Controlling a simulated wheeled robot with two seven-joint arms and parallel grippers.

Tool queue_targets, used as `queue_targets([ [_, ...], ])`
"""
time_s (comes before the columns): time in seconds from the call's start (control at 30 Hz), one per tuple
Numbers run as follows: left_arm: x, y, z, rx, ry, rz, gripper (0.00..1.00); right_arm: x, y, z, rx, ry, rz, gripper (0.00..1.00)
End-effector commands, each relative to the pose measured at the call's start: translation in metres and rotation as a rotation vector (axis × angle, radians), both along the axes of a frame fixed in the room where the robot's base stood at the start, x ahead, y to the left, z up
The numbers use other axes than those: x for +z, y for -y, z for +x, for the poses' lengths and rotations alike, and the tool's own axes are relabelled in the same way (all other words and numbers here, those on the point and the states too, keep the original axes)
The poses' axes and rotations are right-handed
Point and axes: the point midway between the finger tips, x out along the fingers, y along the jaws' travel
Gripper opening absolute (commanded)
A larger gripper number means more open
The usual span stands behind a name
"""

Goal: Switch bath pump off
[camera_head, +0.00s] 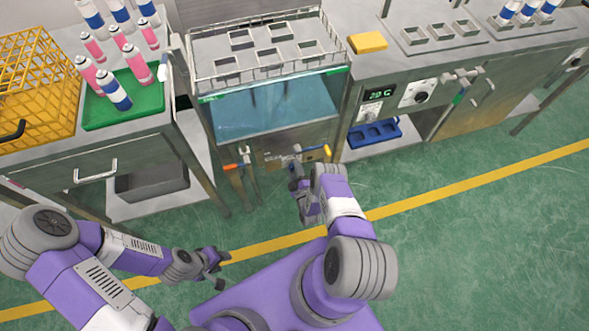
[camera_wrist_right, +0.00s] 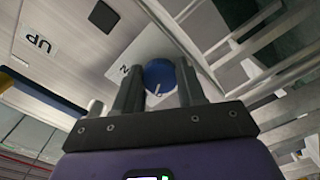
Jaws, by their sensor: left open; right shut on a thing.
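The water bath (camera_head: 270,105) stands in the middle of the head view, with a glass front and a steel panel below it. In the right wrist view a round blue knob (camera_wrist_right: 159,76) with a pale pointer mark sits on a light plate on a panel. My right gripper (camera_wrist_right: 158,92) has its fingers on both sides of this knob and is shut on it. In the head view my right gripper (camera_head: 296,160) is at the panel's front and hides the knob. My left gripper (camera_head: 213,268) is open and empty, low over the floor, away from the bath.
An orange-handled valve (camera_head: 236,165) and a yellow-handled valve (camera_head: 315,149) flank the panel. A green tray (camera_head: 135,112) with cans and a yellow crate (camera_head: 38,75) are at left. A display (camera_head: 378,94) is at right. The green floor in front is clear.

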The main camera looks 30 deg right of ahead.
Motion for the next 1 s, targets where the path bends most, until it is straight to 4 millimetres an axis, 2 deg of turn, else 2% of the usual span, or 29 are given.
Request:
queue_targets([
  [0.4,0.000,0.000,0.000,0.000,0.000,0.000,0.43,-0.001,0.001,-0.001,-0.002,-0.005,-0.010,0.09],
  [0.43,0.000,0.000,0.000,0.000,0.000,0.000,0.43,-0.001,0.001,-0.001,-0.002,-0.005,-0.010,0.42],
  [0.6,0.000,0.000,0.000,0.000,0.000,0.000,0.43,-0.001,0.001,-0.001,-0.001,-0.004,-0.009,0.65],
  [0.87,0.001,0.000,0.000,0.000,0.000,0.000,0.43,0.000,0.000,-0.001,0.000,-0.003,-0.007,0.65],
  [1.0,0.006,0.000,0.000,0.000,0.000,0.000,0.43,0.000,-0.003,-0.014,0.000,-0.007,-0.007,0.65],
])
